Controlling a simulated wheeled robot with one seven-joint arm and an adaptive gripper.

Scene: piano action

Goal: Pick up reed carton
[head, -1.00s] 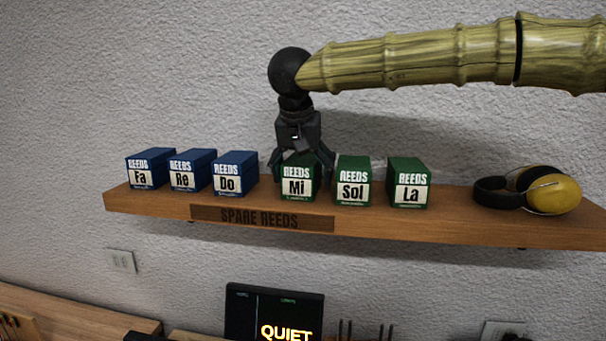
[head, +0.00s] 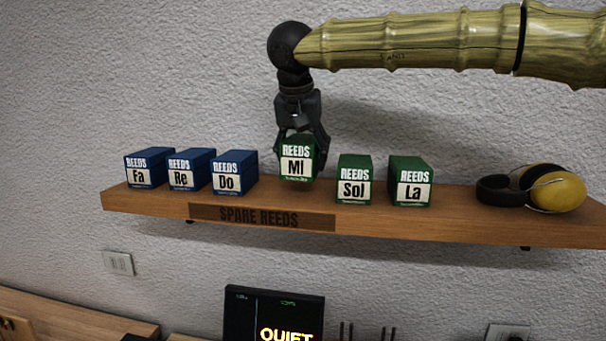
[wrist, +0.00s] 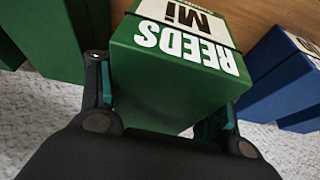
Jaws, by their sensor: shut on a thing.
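The green reed carton labelled "Mi" (head: 296,167) is in my gripper (head: 300,152), raised a little above the wooden shelf (head: 450,223). My gripper is shut on it from above, one finger on each side. In the wrist view the Mi carton (wrist: 172,80) fills the middle between the two fingers (wrist: 165,110). Green cartons "Sol" (head: 354,180) and "La" (head: 411,182) stand on the shelf to its right. Blue cartons "Do" (head: 233,174), "Re" (head: 190,172) and "Fa" (head: 148,170) stand to its left.
Yellow and black ear defenders (head: 545,190) lie at the shelf's right end. A "SPARE REEDS" plate (head: 262,216) is on the shelf's front edge. The rough grey wall (head: 150,70) is close behind. A lit "QUIET" sign (head: 275,315) is below.

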